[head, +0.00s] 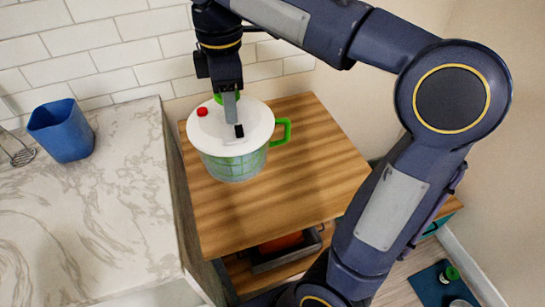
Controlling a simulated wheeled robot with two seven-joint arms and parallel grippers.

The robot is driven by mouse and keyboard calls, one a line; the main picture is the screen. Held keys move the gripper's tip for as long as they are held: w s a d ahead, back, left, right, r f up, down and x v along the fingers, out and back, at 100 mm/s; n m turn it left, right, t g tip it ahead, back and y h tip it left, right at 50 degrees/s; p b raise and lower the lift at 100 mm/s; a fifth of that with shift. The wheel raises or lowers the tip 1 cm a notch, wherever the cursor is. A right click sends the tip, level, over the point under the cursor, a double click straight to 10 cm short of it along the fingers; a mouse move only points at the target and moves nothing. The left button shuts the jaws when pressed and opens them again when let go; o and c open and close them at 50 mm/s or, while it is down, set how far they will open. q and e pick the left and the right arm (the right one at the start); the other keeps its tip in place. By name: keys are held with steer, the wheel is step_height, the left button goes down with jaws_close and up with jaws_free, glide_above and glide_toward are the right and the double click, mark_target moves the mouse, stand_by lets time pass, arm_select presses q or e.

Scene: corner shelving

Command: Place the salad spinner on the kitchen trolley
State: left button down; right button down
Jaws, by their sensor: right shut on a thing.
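The salad spinner (235,165) has a white lid with a red button, a clear body showing green inside, and a green side handle. It appears upright over the back left part of the wooden top of the kitchen trolley (290,205). I cannot tell whether its base touches the wood. My right gripper (231,108) comes down from above and is shut on the spinner at the green part on top of its lid. The fingertips partly hide that part. My left gripper is not in view.
A marble counter (110,200) adjoins the trolley on the left, with a blue cup (62,130) and a whisk (20,152) on it. A tiled wall stands behind. The trolley top's front and right are bare.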

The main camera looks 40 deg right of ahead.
mark_target(193, 118)
steer(key=shift+n, duration=0.6)
steer(key=w+a+f, duration=0.1)
steer(key=a, duration=0.1)
steer(key=w+a+f+b, duration=0.1)
steer(key=w+a+f, duration=0.1)
steer(key=w+a+f+b, duration=0.1)
steer(key=a, duration=0.1)
steer(key=shift+w+f, duration=0.2)
steer(key=shift+f, duration=0.2)
steer(key=shift+w+f, duration=0.1)
steer(key=shift+f, duration=0.05)
steer(key=d+f, duration=0.1)
steer(key=d, duration=0.2)
steer(key=d+f, duration=0.1)
steer(key=d, duration=0.2)
steer(key=w+d+f+b, duration=0.1)
steer(key=d, duration=0.1)
steer(key=shift+d+f, duration=0.4)
steer(key=d+f+b, duration=0.1)
steer(key=d+f, duration=0.3)
steer(key=f, duration=0.5)
steer(key=shift+w+d, duration=0.3)
steer(key=shift+d, duration=0.1)
steer(key=shift+f, duration=0.15)
steer(key=c, duration=0.8)
jaws_free()
